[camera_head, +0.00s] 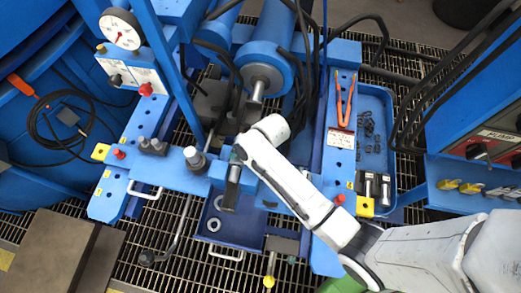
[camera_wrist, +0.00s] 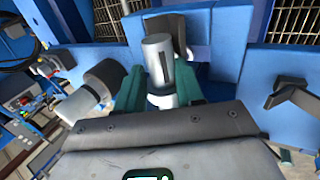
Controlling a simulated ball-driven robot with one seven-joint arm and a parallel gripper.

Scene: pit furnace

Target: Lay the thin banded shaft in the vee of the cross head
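My gripper (camera_head: 233,172) hangs over the middle of the blue press frame. In the wrist view, its teal fingers (camera_wrist: 162,92) close on both sides of an upright-looking silver cylinder with a dark line, which I take to be the thin banded shaft (camera_wrist: 157,55). The fingers hide its lower part. Just beyond it a dark grey block (camera_wrist: 182,38) stands against blue metal; I cannot tell whether it is the vee of the cross head.
The ram cylinder (camera_head: 262,62) lies behind. A gauge (camera_head: 121,29) and hoses stand around the frame.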

